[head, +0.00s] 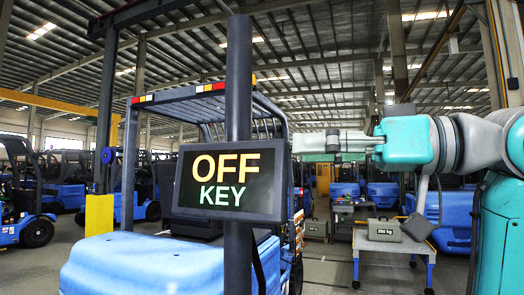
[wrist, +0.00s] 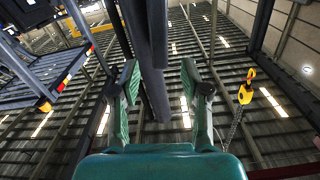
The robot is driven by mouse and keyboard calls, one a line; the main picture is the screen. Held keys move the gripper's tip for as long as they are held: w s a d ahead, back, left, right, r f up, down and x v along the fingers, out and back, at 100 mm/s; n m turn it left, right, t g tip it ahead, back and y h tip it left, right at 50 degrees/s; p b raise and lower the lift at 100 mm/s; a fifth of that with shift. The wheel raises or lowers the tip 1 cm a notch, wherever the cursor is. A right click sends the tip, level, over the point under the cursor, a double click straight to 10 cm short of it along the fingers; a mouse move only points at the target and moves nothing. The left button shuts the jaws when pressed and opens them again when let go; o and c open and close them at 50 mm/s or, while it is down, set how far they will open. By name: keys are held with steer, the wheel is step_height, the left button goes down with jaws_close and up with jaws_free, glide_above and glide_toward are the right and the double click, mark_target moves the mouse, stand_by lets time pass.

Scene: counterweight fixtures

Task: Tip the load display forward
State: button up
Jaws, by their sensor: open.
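The load display (head: 232,180) is a dark-framed screen reading "OFF KEY" on a dark upright post (head: 238,80). It stands in front of a blue forklift, and its face is toward the head camera. My gripper (head: 303,142) reaches in from the right in the head view, near the display's upper right corner. In the wrist view my gripper (wrist: 158,72) is open, with its two fingers wide apart. A dark bar-like shape (wrist: 150,75) runs between and beyond them. I cannot tell whether it is the post or the display's edge, or whether a finger touches it.
The blue forklift (head: 150,262) fills the space behind and below the display. A work table (head: 372,245) with a grey weight (head: 384,230) stands at lower right. More forklifts stand behind. A yellow hook (wrist: 245,88) hangs at right in the wrist view.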

mark_target(262, 151)
steer(key=x, duration=0.7)
steer(key=shift+w+a, duration=0.15)
steer(key=shift+a, duration=0.1)
jaws_close()
